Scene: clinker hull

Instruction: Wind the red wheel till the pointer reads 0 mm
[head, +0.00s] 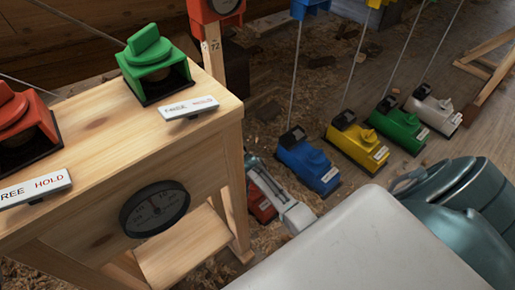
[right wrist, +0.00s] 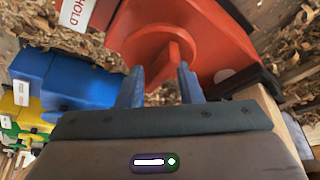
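A red winch unit with a round red wheel (right wrist: 140,38) and a raised grip bar fills the top of the right wrist view. In the head view this red unit (head: 261,206) stands on the floor beside the blue one, mostly hidden by my right arm. My right gripper (right wrist: 160,82) is at the wheel, its two fingers apart with the bar's end between them; firm contact is not visible. A red-framed dial (head: 222,5) on a post is cut off at the top, its reading unclear. My left gripper is out of view.
The wooden bench (head: 100,140) carries another red unit (head: 22,125), a green unit (head: 152,65) and FREE/HOLD plates; a black dial (head: 154,208) is on its front. Blue (head: 308,165), yellow (head: 357,148), green (head: 399,125) and white (head: 433,108) units stand along the shavings-strewn floor, with cords rising.

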